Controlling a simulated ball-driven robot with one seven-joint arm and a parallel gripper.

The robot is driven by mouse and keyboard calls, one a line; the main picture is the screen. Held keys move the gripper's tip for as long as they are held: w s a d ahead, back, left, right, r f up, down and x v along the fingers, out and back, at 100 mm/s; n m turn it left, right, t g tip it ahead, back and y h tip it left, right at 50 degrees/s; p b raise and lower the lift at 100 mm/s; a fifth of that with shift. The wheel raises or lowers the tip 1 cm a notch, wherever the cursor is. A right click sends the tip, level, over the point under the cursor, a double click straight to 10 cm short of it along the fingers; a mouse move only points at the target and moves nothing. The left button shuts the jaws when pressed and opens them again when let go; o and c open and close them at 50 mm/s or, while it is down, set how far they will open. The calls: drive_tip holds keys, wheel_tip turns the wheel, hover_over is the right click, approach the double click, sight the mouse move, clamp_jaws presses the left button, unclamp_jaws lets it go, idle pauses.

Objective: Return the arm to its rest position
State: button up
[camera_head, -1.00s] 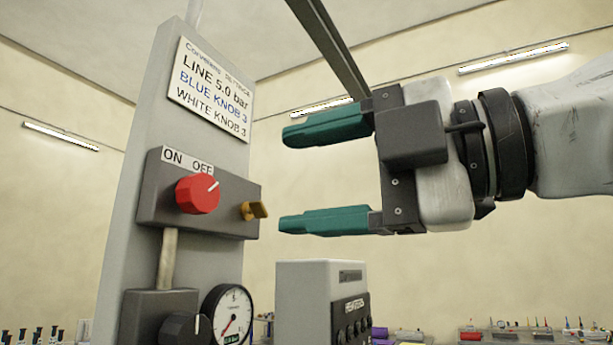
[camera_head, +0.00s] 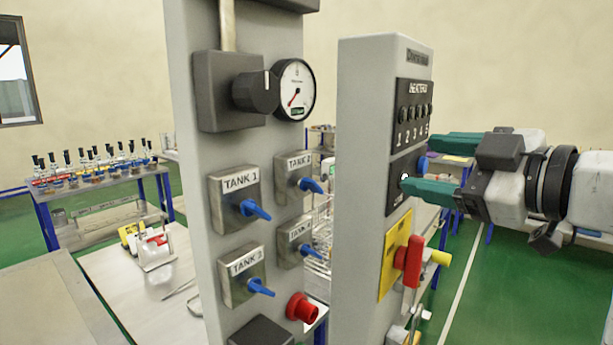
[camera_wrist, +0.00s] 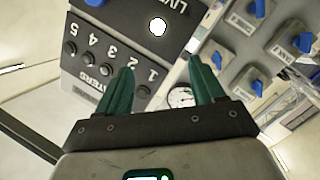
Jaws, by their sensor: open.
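My gripper (camera_head: 418,163) is at the right of the head view, with its two teal fingers apart and nothing between them. It points left, beside the upper part of the grey heaters column (camera_head: 365,150); whether it touches the column cannot be told from this view. In the wrist view my gripper (camera_wrist: 160,70) has both fingers spread, with the black heaters panel (camera_wrist: 105,50) and its numbered buttons beyond them. My arm reaches in from the right edge of the head view.
A grey panel (camera_head: 205,170) carries a pressure gauge (camera_head: 294,90), a black knob (camera_head: 257,92) and tank valves with blue handles. A red lever (camera_head: 412,262) sticks out from the heaters column below my gripper. Benches (camera_head: 100,195) stand behind; green floor is open at right.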

drive_tip(key=s+d+f+m+g+h, duration=0.2)
drive_tip(key=f+m, duration=0.1)
drive_tip(key=f, duration=0.9)
drive_tip(key=s+d+f+m+g+h, duration=0.1)
drive_tip(key=s+f+m+h, duration=0.2)
drive_tip(key=f, duration=0.9)
drive_tip(key=s+d+f+m+g+h, duration=0.15)
drive_tip(key=f+m, duration=0.25)
drive_tip(key=f, duration=0.8)
drive_tip(key=s+d+f+m+g+h, duration=0.1)
drive_tip(key=s+d+f+m+g, duration=0.1)
drive_tip(key=s+f, duration=0.8)
drive_tip(key=s+d+f+m+g+h, duration=0.2)
drive_tip(key=s+f+g, duration=0.4)
drive_tip(key=s+f, duration=0.4)
drive_tip(key=s+d+m, duration=0.1)
drive_tip(key=s+d, duration=0.1)
drive_tip(key=s, duration=0.4)
drive_tip(key=shift+s+d+f, duration=0.25)
drive_tip(key=shift+s+d, duration=0.1)
